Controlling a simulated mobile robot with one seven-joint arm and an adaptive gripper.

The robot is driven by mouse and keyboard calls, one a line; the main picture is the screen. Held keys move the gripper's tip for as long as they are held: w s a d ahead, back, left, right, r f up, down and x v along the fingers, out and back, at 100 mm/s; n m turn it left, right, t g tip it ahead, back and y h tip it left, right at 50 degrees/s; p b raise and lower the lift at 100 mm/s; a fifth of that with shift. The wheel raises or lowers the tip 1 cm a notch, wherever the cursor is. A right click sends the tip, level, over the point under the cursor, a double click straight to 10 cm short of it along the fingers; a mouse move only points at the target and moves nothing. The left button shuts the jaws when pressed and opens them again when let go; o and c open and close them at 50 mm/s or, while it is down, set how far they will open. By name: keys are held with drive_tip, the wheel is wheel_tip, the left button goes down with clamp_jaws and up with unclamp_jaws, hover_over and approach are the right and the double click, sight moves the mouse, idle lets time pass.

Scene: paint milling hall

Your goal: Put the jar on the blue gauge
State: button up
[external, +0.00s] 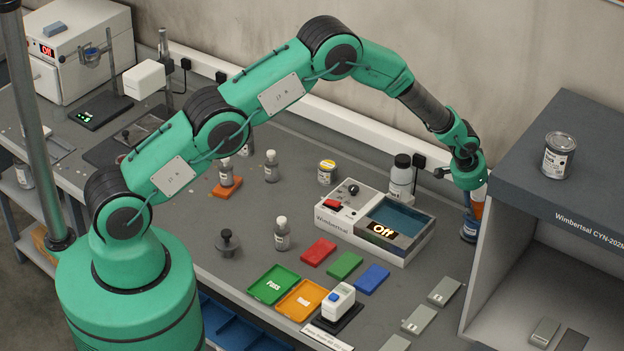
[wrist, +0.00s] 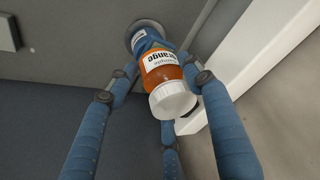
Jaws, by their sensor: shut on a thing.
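The jar (wrist: 162,75) has orange contents, a white cap and a label. It also shows in the external view (external: 477,208), hanging below my gripper (external: 469,182) at the right, beside the booth. My gripper is shut on the jar, with its blue fingers around it in the wrist view. A blue can (external: 470,229) stands directly below the jar; I cannot tell whether they touch. The blue gauge looks to be the flat blue block (external: 372,279) on the bench, with nothing on it, left of and nearer the camera than my gripper.
A grey booth (external: 574,215) stands close on the right with a tin (external: 559,155) on top. Red (external: 318,252) and green (external: 345,265) blocks, a white instrument (external: 339,300) and grey blocks (external: 419,320) surround the blue one.

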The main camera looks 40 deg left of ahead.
drive_tip(key=shift+f, duration=0.1)
drive_tip(key=o, duration=1.4)
drive_tip(key=shift+b+v, duration=0.9)
drive_tip(key=shift+v, duration=5.15)
